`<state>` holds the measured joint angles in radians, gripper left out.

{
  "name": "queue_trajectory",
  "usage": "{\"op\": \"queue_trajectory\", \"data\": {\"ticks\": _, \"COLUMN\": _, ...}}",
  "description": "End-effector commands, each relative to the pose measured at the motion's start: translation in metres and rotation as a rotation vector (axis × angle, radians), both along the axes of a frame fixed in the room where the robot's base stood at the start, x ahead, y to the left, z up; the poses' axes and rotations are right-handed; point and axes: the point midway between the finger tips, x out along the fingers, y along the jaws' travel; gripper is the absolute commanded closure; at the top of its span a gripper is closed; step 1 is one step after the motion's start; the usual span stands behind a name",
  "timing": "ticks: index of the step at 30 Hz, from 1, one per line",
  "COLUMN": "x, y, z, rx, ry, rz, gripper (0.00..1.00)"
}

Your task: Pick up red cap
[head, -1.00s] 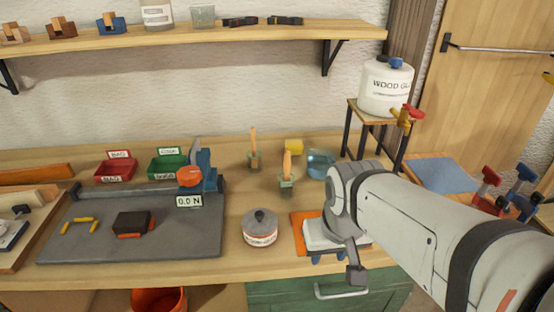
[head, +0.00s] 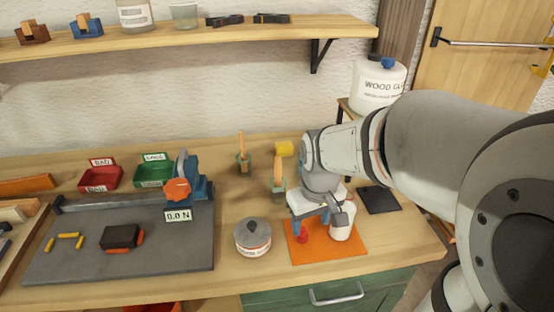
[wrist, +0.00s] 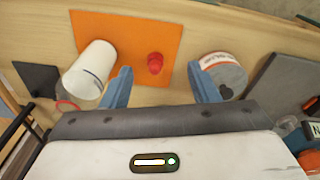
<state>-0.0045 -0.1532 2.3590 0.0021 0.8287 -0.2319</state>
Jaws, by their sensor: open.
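The red cap (wrist: 155,63) stands on the orange mat (wrist: 132,25) in the wrist view. In the head view it shows small and partly hidden (head: 301,239), at the left part of the mat (head: 326,255). My gripper (wrist: 161,72) is open, with blue fingers. In the wrist view the cap appears between the fingertips and slightly beyond them, with no visible contact. In the head view my gripper (head: 312,224) is over the mat, and the far finger is hard to make out.
A white cylindrical container (wrist: 91,67) stands close beside one finger; it also shows in the head view (head: 342,226). A round tin (wrist: 222,74) is near the other finger. Brushes in holders (head: 278,190) stand behind. Bench room lies between tin and grey plate (head: 140,255).

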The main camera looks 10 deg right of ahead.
Motion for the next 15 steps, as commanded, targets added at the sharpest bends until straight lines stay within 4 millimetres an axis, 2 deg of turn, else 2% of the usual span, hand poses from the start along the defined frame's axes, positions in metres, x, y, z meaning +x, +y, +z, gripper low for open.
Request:
{"op": "queue_trajectory", "data": {"ticks": 3, "x": 0.029, "y": 0.002, "z": -0.011, "rx": -0.006, "ry": 0.052, "rz": 0.093, "gripper": 0.45}}
{"op": "queue_trajectory", "data": {"ticks": 6, "x": 0.046, "y": 0.003, "z": -0.023, "rx": -0.007, "ry": 0.079, "rz": 0.157, "gripper": 0.45}}
{"op": "queue_trajectory", "data": {"ticks": 10, "x": 0.06, "y": 0.003, "z": -0.035, "rx": -0.008, "ry": 0.103, "rz": 0.212, "gripper": 0.45}}
{"op": "queue_trajectory", "data": {"ticks": 15, "x": 0.065, "y": 0.004, "z": -0.051, "rx": -0.008, "ry": 0.113, "rz": 0.235, "gripper": 0.45}}
